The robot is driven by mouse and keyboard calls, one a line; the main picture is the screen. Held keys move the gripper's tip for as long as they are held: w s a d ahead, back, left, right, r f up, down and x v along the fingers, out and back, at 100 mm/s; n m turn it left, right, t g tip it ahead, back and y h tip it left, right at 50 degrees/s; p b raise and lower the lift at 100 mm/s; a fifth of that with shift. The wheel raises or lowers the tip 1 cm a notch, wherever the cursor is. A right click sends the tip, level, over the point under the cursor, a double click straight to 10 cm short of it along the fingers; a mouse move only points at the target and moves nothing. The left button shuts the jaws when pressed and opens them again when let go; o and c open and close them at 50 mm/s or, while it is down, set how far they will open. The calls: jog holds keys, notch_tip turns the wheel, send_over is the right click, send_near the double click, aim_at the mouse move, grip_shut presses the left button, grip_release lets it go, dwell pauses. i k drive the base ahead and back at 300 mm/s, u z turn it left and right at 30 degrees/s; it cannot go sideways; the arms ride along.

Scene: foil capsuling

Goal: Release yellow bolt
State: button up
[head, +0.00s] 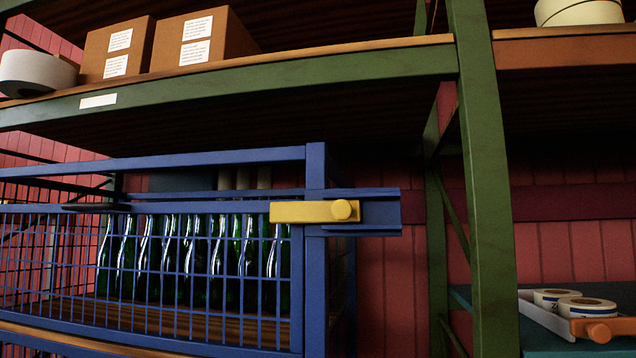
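The yellow bolt (300,212) is a flat horizontal bar with a round knob (344,210) at its right end. It lies across the right corner post of a blue wire cage (315,260) and reaches onto a blue bracket (380,212) to the right of the post. The bar's left part overlaps the cage's mesh front. Green glass bottles (190,250) stand in a row behind the mesh. My gripper is not in view.
A green rack upright (485,180) stands right of the cage. A shelf beam (230,82) runs above it, with cardboard boxes (195,40) and a white roll (38,72) on the shelf. At lower right, a tray (545,317) holds round rolls (585,306).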

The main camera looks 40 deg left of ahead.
aim_at(339, 211)
jog(key=u, duration=1.85)
